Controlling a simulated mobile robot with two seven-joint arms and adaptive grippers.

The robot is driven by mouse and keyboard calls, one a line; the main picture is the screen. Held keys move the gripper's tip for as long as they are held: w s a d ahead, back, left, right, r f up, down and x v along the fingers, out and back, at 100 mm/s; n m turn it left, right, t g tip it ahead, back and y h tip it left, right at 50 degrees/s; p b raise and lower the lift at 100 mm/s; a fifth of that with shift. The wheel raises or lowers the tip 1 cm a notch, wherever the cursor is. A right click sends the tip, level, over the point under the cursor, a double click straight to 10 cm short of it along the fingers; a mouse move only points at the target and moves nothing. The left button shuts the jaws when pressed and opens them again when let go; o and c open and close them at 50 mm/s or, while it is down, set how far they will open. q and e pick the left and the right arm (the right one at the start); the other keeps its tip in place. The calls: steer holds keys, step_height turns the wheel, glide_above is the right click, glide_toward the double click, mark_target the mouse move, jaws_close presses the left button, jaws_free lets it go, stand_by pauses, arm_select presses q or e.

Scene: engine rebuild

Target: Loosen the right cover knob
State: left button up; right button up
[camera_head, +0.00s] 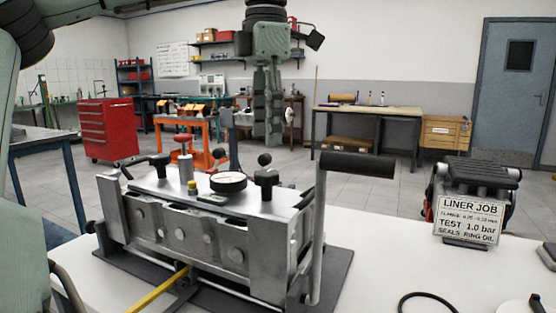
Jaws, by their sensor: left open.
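The liner test fixture, a grey metal block (210,238), stands on the white bench. Its right cover knob (265,178) is black and sits upright on the right part of the top cover. A similar left cover knob (160,164) stands at the cover's left end. A round dial gauge (228,181) lies between them. My left gripper (267,138) hangs pointing down, above the right knob in the picture and clear of it. It is open and holds nothing visible. The gap between its fingers is hard to see from this side. My right gripper is not in view.
A black-gripped lever (356,165) rises at the fixture's right end. A sign reading LINER JOB (468,220) leans at a dark device on the right. The bench front right has a black ring (428,296) and otherwise free room.

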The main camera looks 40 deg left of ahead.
mark_target(266, 172)
arm_select(q)
step_height(266, 172, down, 7)
steer(key=shift+r, duration=0.1)
stand_by(0.3)
steer(key=c, duration=1.2)
